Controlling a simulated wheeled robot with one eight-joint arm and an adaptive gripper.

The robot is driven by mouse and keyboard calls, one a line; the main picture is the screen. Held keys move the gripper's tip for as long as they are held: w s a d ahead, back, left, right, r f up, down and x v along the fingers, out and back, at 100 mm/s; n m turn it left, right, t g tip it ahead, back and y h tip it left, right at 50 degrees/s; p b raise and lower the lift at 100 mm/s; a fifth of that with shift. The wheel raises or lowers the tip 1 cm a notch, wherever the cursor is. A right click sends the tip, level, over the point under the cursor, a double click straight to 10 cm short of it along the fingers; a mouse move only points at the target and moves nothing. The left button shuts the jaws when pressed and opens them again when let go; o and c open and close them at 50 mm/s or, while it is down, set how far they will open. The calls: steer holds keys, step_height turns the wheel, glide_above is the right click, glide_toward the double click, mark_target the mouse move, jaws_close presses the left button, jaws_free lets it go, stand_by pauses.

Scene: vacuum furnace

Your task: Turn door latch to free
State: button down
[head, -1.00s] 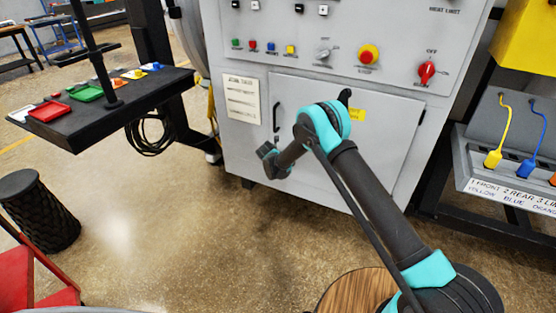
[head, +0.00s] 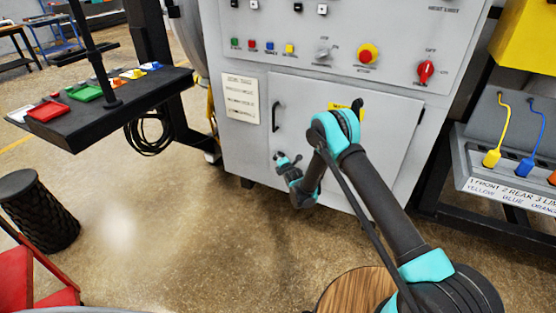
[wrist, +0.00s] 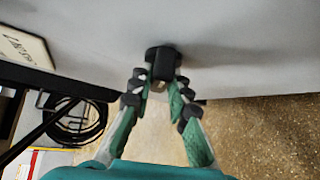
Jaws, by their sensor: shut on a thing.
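The door latch (wrist: 163,62) is a small black knob with a protruding bar on the grey panel in the wrist view. My gripper (wrist: 160,88) has its two green, black-padded fingers either side of the bar, shut on it. In the head view my gripper (head: 287,162) reaches the lower left of the grey cabinet door (head: 345,120), below its black handle (head: 276,116). The latch is small there and partly hidden by the gripper, so its exact angle is hard to tell.
The control panel (head: 335,35) with knobs and buttons is above the door. A black table (head: 95,110) with coloured trays stands at left, and a cable rack (head: 510,165) at right. Coiled cable (wrist: 75,122) shows in the wrist view.

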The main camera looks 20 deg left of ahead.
steer(key=shift+f+m+t+y, duration=0.1)
steer(key=shift+m+t+y, duration=0.4)
steer(key=shift+m+y, duration=0.4)
steer(key=c, duration=1.4)
jaws_free()
steer(key=shift+c, duration=0.2)
steer(key=o, duration=0.9)
steer(key=r, duration=0.9)
steer(key=shift+w+d+r, duration=0.2)
steer(key=shift+d+r, duration=0.05)
steer(key=shift+r, duration=0.05)
steer(key=shift+s+a+r, duration=0.15)
steer(key=shift+a+r, duration=0.05)
steer(key=shift+r, duration=0.05)
steer(key=c, duration=0.9)
